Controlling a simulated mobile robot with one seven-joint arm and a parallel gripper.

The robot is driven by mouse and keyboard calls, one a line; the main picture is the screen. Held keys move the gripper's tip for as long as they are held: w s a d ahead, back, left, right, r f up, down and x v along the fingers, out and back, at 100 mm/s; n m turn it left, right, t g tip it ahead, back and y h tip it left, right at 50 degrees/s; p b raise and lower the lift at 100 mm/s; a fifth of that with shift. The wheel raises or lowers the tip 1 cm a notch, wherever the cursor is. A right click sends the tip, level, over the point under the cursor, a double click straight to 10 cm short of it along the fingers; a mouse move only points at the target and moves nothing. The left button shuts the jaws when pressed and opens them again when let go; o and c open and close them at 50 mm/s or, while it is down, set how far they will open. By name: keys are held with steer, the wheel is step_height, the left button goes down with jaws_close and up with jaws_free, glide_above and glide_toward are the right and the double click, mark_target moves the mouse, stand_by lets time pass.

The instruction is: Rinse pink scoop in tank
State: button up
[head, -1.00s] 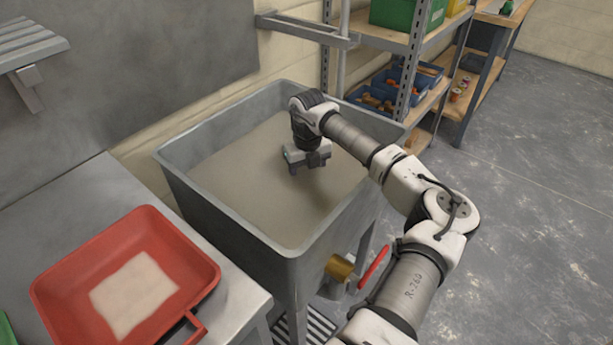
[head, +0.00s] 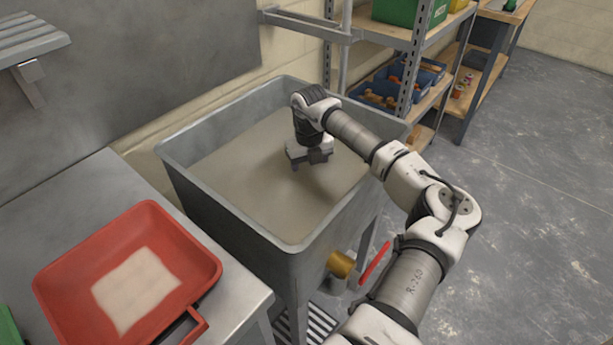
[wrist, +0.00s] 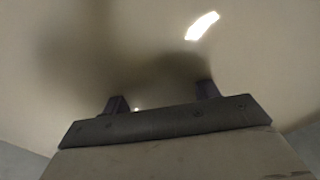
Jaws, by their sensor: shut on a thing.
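The grey tank (head: 232,222) is filled with cloudy grey-brown liquid (head: 240,175). My gripper (head: 310,164) points down inside the tank, right of its middle, with its fingers at the liquid. In the wrist view, the two dark fingers (wrist: 162,97) stand apart and their tips run down into the murky liquid. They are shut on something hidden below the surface. No pink scoop shows in either view, so the held thing's shape and tilt cannot be seen.
A red tray (head: 62,282) with a pale square patch lies on the grey bench (head: 95,185) left of the tank. A brass valve (head: 341,264) with a red lever juts from the tank's front. Shelves with bins (head: 408,75) stand behind right. The floor at right is clear.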

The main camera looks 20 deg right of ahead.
steer(key=shift+r+p, duration=5.5)
steer(key=shift+r, duration=4.6)
steer(key=shift+r+p, duration=1)
steer(key=shift+r, duration=1)
